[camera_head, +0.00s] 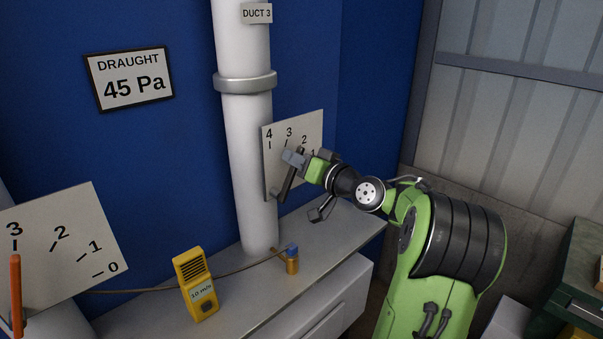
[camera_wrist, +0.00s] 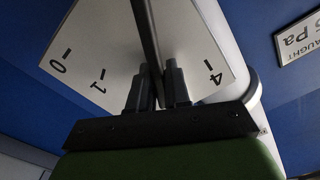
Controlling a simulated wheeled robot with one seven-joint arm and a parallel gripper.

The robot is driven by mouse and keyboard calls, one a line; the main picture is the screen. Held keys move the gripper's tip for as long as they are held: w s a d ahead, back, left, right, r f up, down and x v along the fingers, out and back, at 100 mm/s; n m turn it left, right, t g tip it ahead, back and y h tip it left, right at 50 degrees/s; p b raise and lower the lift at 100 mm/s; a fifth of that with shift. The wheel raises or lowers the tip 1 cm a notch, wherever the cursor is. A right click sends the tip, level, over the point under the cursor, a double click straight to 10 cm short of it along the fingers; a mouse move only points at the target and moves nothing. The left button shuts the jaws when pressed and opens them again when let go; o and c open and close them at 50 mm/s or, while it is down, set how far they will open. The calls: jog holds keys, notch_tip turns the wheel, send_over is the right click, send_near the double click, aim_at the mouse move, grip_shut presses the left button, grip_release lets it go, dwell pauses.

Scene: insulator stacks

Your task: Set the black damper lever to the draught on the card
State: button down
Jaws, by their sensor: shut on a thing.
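The black damper lever (camera_head: 288,184) tilts up and right on the white dial plate (camera_head: 270,150) on the DUCT 3 pipe. In the head view my gripper (camera_head: 298,158) covers the lever's upper end, near the 2 and 3 marks. I cannot tell the exact reading. The framed card (camera_head: 130,78) reads "DRAUGHT 45 Pa".
Another dial plate (camera_head: 100,220) with an orange lever (camera_head: 16,295) stands at the left. A yellow meter (camera_head: 195,284) reading "10 m/s" and a small blue-capped brown bottle (camera_head: 292,260) stand on the grey bench (camera_head: 250,300). A green case (camera_head: 580,280) is at the right.

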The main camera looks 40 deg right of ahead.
aim_at(270, 156)
jog(key=shift+s+a+r+n+b, duration=0.1)
jog(key=shift+a+r+n+b, duration=0.1)
jog(key=shift+a+n+b, duration=0.95)
jog(key=shift+w+a+r+n+b, duration=0.15)
jog(key=shift+a+n+b, duration=0.5)
jog(key=shift+b, duration=0.95)
jog(key=shift+s+a+r+n+b, duration=0.2)
jog(key=shift+a+n+b, duration=0.4)
jog(key=shift+n+b, duration=0.65)
jog(key=c, duration=1.2)
grip_release()
jog(key=shift+o, duration=0.2)
